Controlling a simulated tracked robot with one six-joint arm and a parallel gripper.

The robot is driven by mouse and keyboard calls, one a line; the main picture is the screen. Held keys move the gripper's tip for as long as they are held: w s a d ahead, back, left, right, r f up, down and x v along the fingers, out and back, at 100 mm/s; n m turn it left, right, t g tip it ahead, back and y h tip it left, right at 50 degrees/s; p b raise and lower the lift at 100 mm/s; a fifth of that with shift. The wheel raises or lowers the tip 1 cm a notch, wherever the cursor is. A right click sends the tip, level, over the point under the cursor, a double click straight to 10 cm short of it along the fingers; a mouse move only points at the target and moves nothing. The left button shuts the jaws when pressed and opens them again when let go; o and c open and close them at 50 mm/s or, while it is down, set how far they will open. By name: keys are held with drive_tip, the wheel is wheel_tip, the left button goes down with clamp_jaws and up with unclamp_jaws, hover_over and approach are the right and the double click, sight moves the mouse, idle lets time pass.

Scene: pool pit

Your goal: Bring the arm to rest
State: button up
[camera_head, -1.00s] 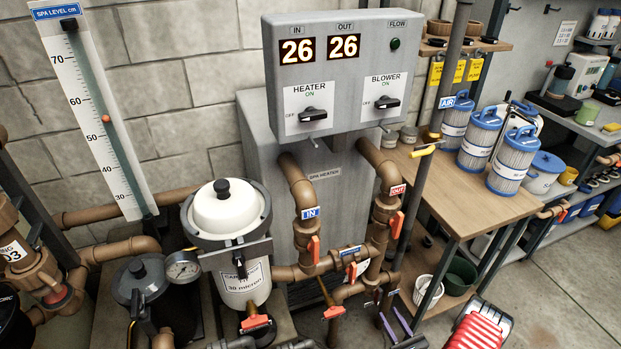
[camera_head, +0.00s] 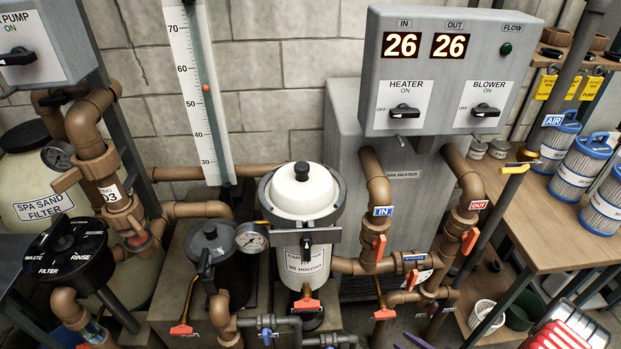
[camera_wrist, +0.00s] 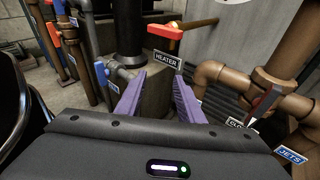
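My gripper (camera_wrist: 159,78) shows in the wrist view with its two purple fingers spread apart. Nothing is between them. In the head view only a small purple bit shows at the bottom edge, right of centre, too little to judge the gripper there. The rest of my arm is out of that view.
Brown pipes (camera_wrist: 212,72) with a JETS label stand close on the right in the wrist view. A white-lidded cartridge filter (camera_head: 303,190), a black-lidded pot (camera_head: 212,250) and the heater control box (camera_head: 440,65) crowd the head view. A wooden bench (camera_head: 540,225) stands at right.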

drive_tip(key=s+a+r+n+g+h, duration=0.2)
drive_tip(key=r+n+g, duration=0.35)
drive_tip(key=r, duration=0.75)
drive_tip(key=s+a+r+n+g+h, duration=0.2)
drive_tip(key=r+n+g, duration=0.1)
drive_tip(key=r+n, duration=0.75)
drive_tip(key=s+a+r+n+g+h, duration=0.25)
drive_tip(key=r+n+g, duration=0.25)
drive_tip(key=r, duration=0.9)
drive_tip(key=s+a+r+n+t+h, duration=0.1)
drive_tip(key=a+r+n+t, duration=0.2)
drive_tip(key=r, duration=0.7)
drive_tip(key=s+a+r+n+t+h, duration=0.2)
drive_tip(key=a+r+n+t, duration=0.2)
drive_tip(key=a+r, duration=0.4)
wheel_tip(320, 180, up, 3)
drive_tip(key=shift+s+f+n, duration=0.1)
drive_tip(key=shift+s+n, duration=0.05)
drive_tip(key=shift+n, duration=0.25)
drive_tip(key=shift+a+h, duration=0.1)
drive_tip(key=shift+h, duration=0.15)
